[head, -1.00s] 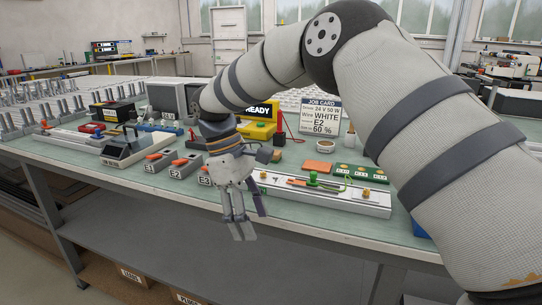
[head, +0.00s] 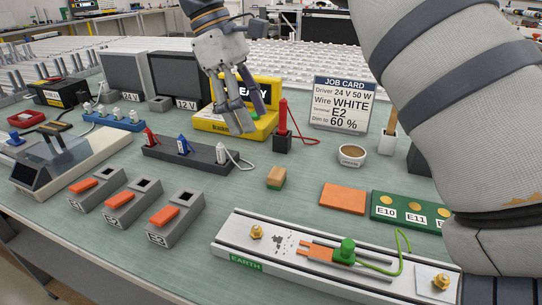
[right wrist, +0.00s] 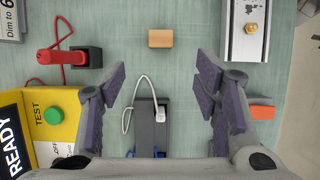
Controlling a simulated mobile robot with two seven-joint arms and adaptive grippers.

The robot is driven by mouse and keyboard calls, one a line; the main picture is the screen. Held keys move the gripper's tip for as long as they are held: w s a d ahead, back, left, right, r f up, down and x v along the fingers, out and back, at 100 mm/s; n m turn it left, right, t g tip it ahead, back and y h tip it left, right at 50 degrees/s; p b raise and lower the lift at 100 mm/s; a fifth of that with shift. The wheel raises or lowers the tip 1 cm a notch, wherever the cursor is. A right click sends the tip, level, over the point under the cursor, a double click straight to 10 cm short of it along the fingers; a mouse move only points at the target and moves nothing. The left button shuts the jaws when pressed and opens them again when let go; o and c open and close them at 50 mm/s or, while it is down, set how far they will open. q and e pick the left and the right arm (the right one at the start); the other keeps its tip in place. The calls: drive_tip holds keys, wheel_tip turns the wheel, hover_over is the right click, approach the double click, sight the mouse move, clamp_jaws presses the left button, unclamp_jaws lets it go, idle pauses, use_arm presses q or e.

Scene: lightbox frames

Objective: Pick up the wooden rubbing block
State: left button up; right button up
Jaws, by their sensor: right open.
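The wooden rubbing block (head: 276,178) is a small tan block with a green lower layer. It lies on the green bench top in the middle of the head view. In the right wrist view the block (right wrist: 160,38) shows tan from above, beyond the fingertips and roughly centred between them. My right gripper (head: 248,112) is open and empty. It hangs above the bench in front of the yellow tester, farther back than the block and apart from it. My left gripper is not in view.
A grey terminal strip (head: 204,155) with plugs lies left of the block. A red probe in a black holder (head: 282,139) stands behind it. An orange pad (head: 343,198) lies to its right. The earth rail (head: 228,240) is in front. Bench around the block is bare.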

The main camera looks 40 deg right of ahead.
sight(277, 172)
drive_tip(key=p+x, duration=0.1)
drive_tip(key=x, duration=1)
drive_tip(key=shift+s+d+f, duration=0.1)
drive_tip(key=shift+s+f, duration=0.2)
drive_tip(key=shift+s, duration=0.05)
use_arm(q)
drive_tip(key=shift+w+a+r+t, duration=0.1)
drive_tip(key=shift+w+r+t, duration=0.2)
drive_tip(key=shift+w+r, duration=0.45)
use_arm(e)
drive_tip(key=c, duration=1)
